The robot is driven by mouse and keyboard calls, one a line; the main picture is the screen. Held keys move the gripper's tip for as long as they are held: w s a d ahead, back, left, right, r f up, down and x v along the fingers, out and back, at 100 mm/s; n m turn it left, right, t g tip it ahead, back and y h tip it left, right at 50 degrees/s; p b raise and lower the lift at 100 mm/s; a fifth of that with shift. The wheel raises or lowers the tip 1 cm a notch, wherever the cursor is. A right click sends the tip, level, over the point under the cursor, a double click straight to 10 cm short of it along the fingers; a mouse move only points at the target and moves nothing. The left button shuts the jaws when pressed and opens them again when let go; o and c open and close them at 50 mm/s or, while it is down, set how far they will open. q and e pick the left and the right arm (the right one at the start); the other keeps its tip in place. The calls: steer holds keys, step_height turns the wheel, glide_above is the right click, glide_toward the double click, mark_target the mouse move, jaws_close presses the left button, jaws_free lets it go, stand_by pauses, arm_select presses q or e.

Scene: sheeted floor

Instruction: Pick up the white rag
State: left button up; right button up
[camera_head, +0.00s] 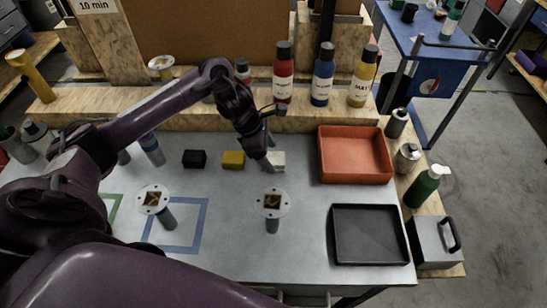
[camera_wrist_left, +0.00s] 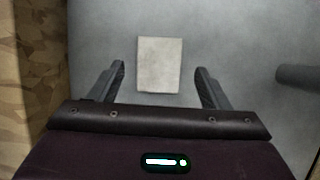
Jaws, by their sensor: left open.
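The white rag (camera_head: 278,160) lies on the grey table as a small pale block, partly hidden by my left gripper in the head view. In the left wrist view the rag (camera_wrist_left: 160,65) shows whole, as an off-white rectangle between and just ahead of the two fingers. My left gripper (camera_head: 268,160) reaches down over the rag from the left. In the left wrist view the left gripper (camera_wrist_left: 160,85) is open, with one finger on each side of the rag and a gap to both. Nothing is held. My right gripper is not in view.
A yellow block (camera_head: 233,160) and a black block (camera_head: 194,159) lie left of the rag. A red tray (camera_head: 385,174) and black tray (camera_head: 409,257) are to the right. A flanged post (camera_head: 272,205) stands in front. Red, blue and yellow bottles (camera_head: 323,75) stand on the ledge behind.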

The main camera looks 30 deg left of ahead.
mark_target(271, 157)
arm_select(q)
steer(key=shift+x, duration=1.05)
steer(key=c, duration=1.1)
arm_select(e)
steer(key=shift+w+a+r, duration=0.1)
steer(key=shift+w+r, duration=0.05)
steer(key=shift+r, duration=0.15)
arm_select(q)
steer(key=shift+r, duration=0.1)
